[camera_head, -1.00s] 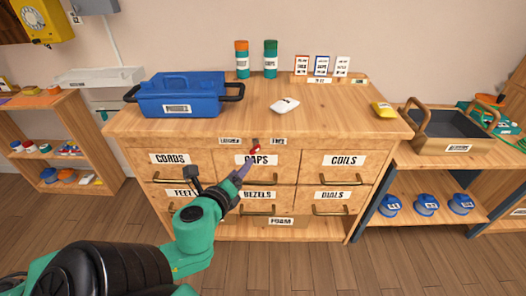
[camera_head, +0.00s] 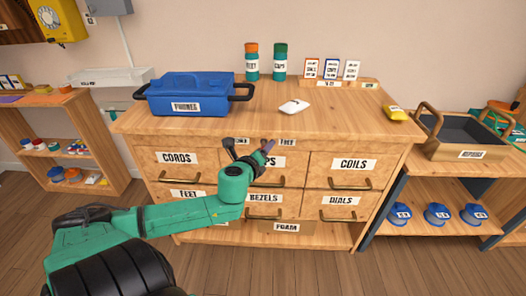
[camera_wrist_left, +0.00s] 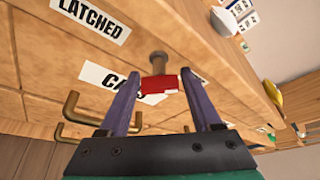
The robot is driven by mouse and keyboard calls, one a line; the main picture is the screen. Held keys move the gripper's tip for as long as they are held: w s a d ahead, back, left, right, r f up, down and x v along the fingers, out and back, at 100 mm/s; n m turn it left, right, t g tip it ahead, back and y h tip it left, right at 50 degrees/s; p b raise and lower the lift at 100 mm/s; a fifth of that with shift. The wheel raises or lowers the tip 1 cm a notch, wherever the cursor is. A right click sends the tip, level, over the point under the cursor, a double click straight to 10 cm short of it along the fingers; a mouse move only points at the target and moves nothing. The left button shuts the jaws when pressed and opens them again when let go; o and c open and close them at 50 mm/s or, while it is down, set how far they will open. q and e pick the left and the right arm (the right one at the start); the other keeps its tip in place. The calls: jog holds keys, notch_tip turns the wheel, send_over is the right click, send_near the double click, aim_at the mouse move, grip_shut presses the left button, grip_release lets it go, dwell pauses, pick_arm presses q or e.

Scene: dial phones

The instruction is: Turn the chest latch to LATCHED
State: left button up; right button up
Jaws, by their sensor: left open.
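The chest (camera_head: 290,127) is a wooden drawer unit with a latch on its upper front edge. In the left wrist view the latch shows as a red block (camera_wrist_left: 158,85) with a brown round post (camera_wrist_left: 158,58) above it. My left gripper (camera_wrist_left: 159,80) is open, with its two purple fingers on either side of the red block; I cannot tell whether they touch it. In the head view my left gripper (camera_head: 268,147) covers the latch. The LATCHED label (camera_wrist_left: 90,17) is clear in the wrist view. The FREE label (camera_head: 287,141) is right of the gripper. My right gripper is not in view.
A blue PHONES bin (camera_head: 188,94), a white item (camera_head: 293,106) and a yellow packet (camera_head: 396,113) sit on the chest top. Drawer handles (camera_head: 350,184) stick out below the latch.

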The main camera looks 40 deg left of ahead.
pick_arm(q)
grip_shut()
